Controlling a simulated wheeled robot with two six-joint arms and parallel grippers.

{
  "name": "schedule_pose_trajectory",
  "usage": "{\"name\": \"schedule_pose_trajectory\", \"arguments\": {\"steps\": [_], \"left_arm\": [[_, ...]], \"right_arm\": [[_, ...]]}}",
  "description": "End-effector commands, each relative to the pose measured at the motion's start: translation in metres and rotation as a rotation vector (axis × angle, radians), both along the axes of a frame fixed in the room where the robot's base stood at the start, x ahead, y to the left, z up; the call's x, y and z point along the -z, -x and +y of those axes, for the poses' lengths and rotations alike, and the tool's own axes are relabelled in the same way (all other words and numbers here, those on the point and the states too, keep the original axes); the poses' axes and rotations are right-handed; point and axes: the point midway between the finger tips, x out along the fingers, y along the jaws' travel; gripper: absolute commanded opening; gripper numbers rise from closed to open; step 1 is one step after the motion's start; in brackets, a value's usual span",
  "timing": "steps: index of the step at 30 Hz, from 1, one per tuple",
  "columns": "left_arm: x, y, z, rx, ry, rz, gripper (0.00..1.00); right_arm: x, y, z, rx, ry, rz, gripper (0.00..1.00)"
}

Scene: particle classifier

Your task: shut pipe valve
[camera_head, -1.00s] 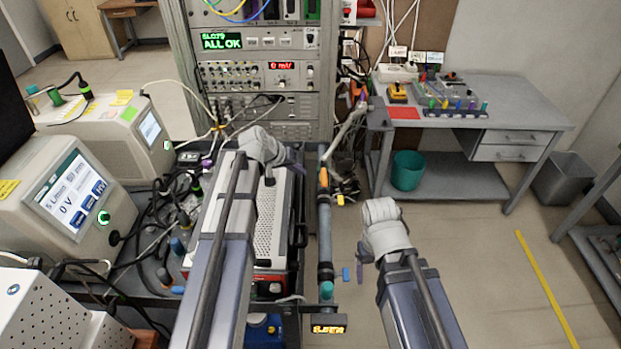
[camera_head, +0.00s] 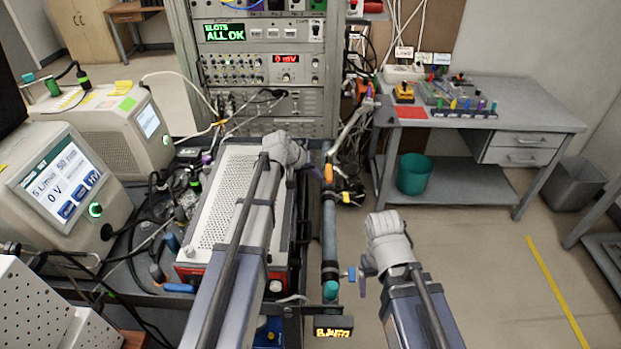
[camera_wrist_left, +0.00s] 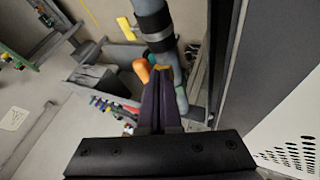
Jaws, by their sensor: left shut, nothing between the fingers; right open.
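A grey pipe (camera_head: 329,238) runs away from me along the right side of the equipment cart. An orange valve handle (camera_head: 328,173) sits near its far end, with a small yellow handle (camera_head: 344,197) just nearer. A blue handle (camera_head: 351,273) sticks out right near the teal end. My left gripper (camera_head: 315,172) is shut and empty, just left of the orange handle. In the left wrist view its dark purple fingers (camera_wrist_left: 162,78) are together beside the orange handle (camera_wrist_left: 141,70); contact is unclear. My right gripper (camera_head: 364,272) is open, just right of the blue handle.
A perforated metal box (camera_head: 228,205) stands on the cart left of the pipe, under my left arm. An instrument rack (camera_head: 262,95) stands behind. A grey workbench (camera_head: 500,110) and teal bin (camera_head: 413,175) are at the right. Floor is clear right of my right arm.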

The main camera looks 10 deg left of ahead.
Motion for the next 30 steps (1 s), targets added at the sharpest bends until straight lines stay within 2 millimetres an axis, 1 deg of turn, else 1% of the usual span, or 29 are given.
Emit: {"name": "schedule_pose_trajectory", "arguments": {"steps": [1,2,16,30], "left_arm": [[0.006,-0.003,-0.002,0.001,0.0,0.0,0.0],[0.007,-0.003,-0.003,0.001,0.0,0.0,0.0],[0.006,-0.003,-0.005,-0.009,0.0,0.0,0.0],[0.006,0.001,-0.015,-0.136,0.0,0.0,0.0]], "right_arm": [[0.006,0.0,0.0,0.0,0.0,0.0,0.81],[0.007,0.0,0.0,0.0,0.0,0.0,0.81],[0.006,0.0,0.0,0.0,0.0,0.0,0.81],[0.006,0.0,0.0,0.0,0.0,0.0,0.81]]}}
